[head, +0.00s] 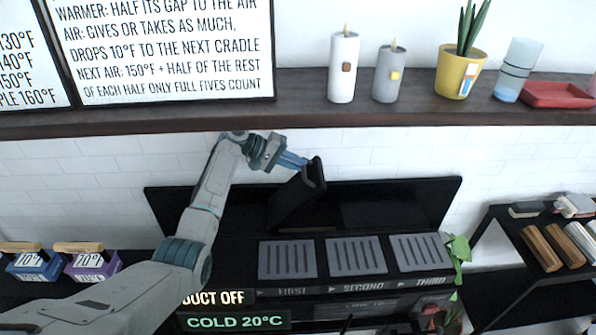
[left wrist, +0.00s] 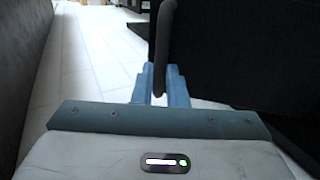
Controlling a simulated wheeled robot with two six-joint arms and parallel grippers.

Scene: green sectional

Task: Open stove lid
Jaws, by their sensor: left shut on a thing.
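The stove (head: 345,292) is a long black unit below the shelf, with a low black panel (head: 420,200) along its back. A black lid (head: 292,205) on its left part stands raised and tilted up, with a dark handle (head: 316,172) at its upper end. My left gripper (head: 298,163) reaches over from the left and is shut on this handle. In the left wrist view, the blue fingers (left wrist: 165,88) are closed about the dark handle bar (left wrist: 162,45), with the lid's black face (left wrist: 240,55) to the right. My right gripper is not in view.
A wooden shelf (head: 300,114) with candles and a plant runs above my gripper.

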